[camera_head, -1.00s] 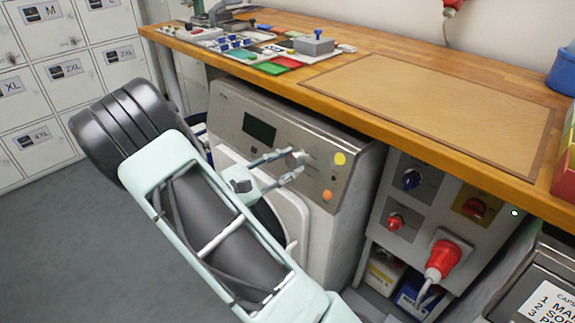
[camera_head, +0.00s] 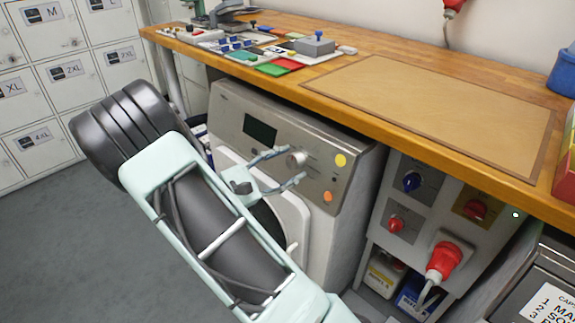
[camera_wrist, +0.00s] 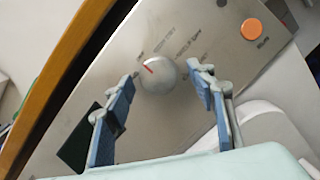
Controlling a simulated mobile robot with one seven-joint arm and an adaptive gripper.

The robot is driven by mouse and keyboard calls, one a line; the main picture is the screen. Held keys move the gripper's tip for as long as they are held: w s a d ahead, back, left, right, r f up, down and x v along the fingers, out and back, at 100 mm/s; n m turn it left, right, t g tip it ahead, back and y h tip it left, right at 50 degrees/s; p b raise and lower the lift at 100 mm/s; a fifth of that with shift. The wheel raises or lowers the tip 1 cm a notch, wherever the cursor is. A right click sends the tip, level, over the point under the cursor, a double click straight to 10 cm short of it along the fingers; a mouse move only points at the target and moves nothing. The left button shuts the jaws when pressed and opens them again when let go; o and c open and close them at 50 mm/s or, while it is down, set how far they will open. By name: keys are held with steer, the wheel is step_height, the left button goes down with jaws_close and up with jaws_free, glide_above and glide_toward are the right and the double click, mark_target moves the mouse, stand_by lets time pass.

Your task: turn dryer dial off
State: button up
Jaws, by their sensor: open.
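The dryer (camera_head: 345,170) stands under the wooden counter, its control panel facing me. Its round grey dial (camera_head: 297,159) sits on the panel between a dark display and two coloured buttons. In the wrist view the dial (camera_wrist: 158,75) has a red pointer mark, aimed at the upper left toward printed labels too small to read. My gripper (camera_head: 291,164) is open, its two fingers spread in front of the panel. In the wrist view the fingers (camera_wrist: 163,85) lie either side of the dial, with a gap to it; nothing is held.
An orange button (camera_wrist: 252,29) lies on the panel near the dial; a yellow button (camera_head: 340,159) is above it. The counter edge (camera_head: 330,103) overhangs the dryer. A panel with knobs and a red plug (camera_head: 443,257) stands to the right. Lockers (camera_head: 62,70) are at left.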

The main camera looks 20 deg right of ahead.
steer(key=v, duration=1.2)
